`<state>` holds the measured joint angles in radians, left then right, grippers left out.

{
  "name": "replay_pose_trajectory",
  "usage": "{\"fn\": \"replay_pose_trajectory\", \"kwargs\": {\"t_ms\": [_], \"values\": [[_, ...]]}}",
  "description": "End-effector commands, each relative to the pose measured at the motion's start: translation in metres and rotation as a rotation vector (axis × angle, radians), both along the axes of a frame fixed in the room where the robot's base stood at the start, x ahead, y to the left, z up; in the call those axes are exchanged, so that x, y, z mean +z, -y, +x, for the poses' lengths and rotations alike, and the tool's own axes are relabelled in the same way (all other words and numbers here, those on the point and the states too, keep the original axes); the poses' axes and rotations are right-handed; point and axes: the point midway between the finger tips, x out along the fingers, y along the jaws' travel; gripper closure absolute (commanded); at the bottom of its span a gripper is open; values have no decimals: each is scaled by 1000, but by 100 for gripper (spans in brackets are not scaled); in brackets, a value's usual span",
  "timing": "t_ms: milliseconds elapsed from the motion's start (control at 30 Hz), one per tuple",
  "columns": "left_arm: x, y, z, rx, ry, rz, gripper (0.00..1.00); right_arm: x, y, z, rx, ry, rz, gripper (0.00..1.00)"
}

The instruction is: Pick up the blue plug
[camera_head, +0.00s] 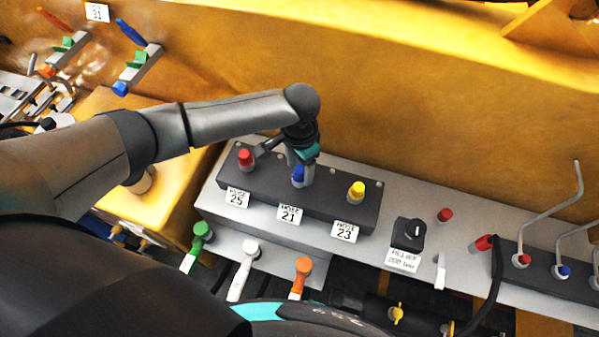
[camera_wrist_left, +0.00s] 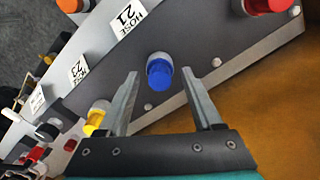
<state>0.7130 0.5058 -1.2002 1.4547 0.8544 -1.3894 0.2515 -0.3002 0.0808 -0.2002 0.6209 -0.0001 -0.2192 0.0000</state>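The blue plug (camera_head: 298,175) stands in the middle of a dark block, between a red plug (camera_head: 245,158) and a yellow plug (camera_head: 357,190). My left gripper (camera_head: 299,168) is above the blue plug, pointing down at it. In the left wrist view the gripper (camera_wrist_left: 160,74) is open, with one finger on each side of the blue plug (camera_wrist_left: 159,75). Gaps show between the plug and both fingers, so it is not gripped. How deep the fingertips reach is hard to tell. My right gripper is not in view.
The dark block (camera_head: 320,202) carries labels for hoses 25, 21 and 23. Green, white and orange handles (camera_head: 301,277) stand in front. A black knob (camera_head: 409,232) and bent levers (camera_head: 550,220) are to the right. A yellow wall (camera_head: 420,110) rises close behind.

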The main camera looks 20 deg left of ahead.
Motion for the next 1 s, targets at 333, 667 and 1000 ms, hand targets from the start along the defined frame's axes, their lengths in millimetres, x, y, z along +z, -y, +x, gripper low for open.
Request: {"fn": "replay_pose_trajectory", "kwargs": {"t_ms": [333,667,1000], "values": [[0,0,0,0,0,0,74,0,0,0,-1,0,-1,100],[1,0,0,0,0,0,100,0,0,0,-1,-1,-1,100],[1,0,0,0,1,-1,100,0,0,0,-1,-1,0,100]]}}
